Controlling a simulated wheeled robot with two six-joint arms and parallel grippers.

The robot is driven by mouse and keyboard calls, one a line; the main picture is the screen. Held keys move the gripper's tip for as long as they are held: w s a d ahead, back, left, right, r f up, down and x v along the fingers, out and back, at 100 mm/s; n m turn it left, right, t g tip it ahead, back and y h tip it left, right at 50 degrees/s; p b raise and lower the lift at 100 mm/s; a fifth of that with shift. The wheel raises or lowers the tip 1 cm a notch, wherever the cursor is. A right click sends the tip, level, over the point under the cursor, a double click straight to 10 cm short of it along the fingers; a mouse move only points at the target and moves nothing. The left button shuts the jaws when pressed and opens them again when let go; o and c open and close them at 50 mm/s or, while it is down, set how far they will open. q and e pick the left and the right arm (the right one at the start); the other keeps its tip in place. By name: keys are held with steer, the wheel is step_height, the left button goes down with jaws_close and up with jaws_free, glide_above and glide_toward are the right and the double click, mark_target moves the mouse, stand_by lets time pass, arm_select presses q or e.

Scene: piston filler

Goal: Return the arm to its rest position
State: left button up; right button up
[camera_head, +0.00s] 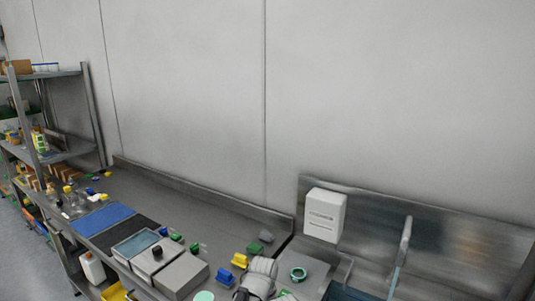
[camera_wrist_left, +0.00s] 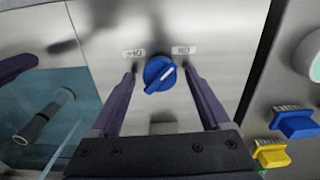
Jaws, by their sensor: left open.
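My left gripper (camera_wrist_left: 161,70) is open in the left wrist view, with one dark finger on each side of a round blue knob (camera_wrist_left: 159,74). I cannot tell whether the fingertips touch the knob. A pale, rounded arm part shows at the bottom of the head view, but the gripper's fingers cannot be made out there.
In the head view, a sink area with a tap (camera_head: 403,245) and white dispenser (camera_head: 324,214) stands right; shelves (camera_head: 60,72) stand left.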

arm_select(q)
steer(key=n, duration=0.4)
steer(key=shift+a+r, duration=0.1)
steer(key=shift+r, duration=0.05)
steer(key=n, duration=0.9)
steer(key=shift+a, duration=0.1)
steer(key=shift+n, duration=1.9)
steer(key=shift+a+r, duration=0.1)
steer(key=shift+a, duration=0.05)
